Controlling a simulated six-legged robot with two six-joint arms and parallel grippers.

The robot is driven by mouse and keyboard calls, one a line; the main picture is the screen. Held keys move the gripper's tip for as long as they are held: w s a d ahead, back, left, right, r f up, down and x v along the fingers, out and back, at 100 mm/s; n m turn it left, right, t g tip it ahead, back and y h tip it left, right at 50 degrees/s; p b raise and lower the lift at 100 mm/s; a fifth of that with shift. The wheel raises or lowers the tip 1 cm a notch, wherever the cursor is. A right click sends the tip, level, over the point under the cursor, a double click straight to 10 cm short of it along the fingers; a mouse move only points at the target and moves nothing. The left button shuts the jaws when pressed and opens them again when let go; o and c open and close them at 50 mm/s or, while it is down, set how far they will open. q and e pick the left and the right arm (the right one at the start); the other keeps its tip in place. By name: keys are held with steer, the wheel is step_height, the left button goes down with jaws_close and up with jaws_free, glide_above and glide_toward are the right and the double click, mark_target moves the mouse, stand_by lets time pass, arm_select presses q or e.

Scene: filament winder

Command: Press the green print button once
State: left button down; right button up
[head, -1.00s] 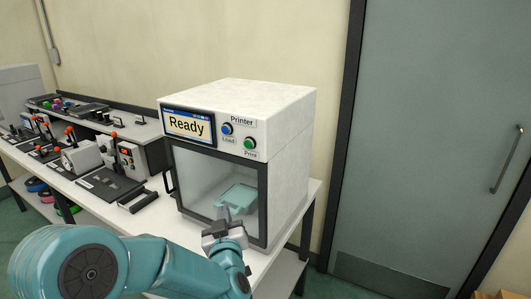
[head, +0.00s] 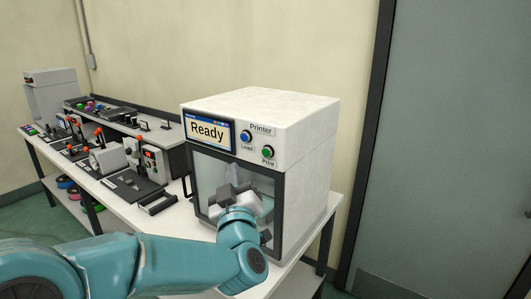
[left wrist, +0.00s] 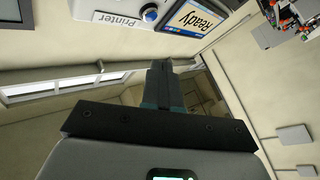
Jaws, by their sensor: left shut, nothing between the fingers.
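The green print button (head: 267,152) is on the upper right of the white printer's (head: 300,115) front, above the word "Print". The blue load button (head: 246,136) is up and to its left, and it also shows in the left wrist view (left wrist: 149,14). The screen (head: 208,130) reads "Ready". My left gripper (head: 228,190) is shut and empty, in front of the printer's glass door and below the buttons, apart from the green button. In the left wrist view its closed fingers (left wrist: 160,75) point toward the printer. The green button is not clearly visible there. My right gripper is out of view.
The printer stands at the right end of a white table (head: 140,209). Machines with red-knobbed levers (head: 100,150) fill the table to the left. A grey door (head: 450,150) is at the right. The space before the printer's button panel is clear.

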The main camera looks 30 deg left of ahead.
mark_target(266, 152)
arm_select(q)
steer(key=w+p, duration=0.2)
steer(key=w, duration=0.6)
steer(key=shift+w+d, duration=0.15)
steer(key=shift+d, duration=0.25)
steer(key=shift+w+f, duration=0.1)
steer(key=shift+w, duration=0.05)
stand_by(1.5)
steer(key=shift+w, duration=0.3)
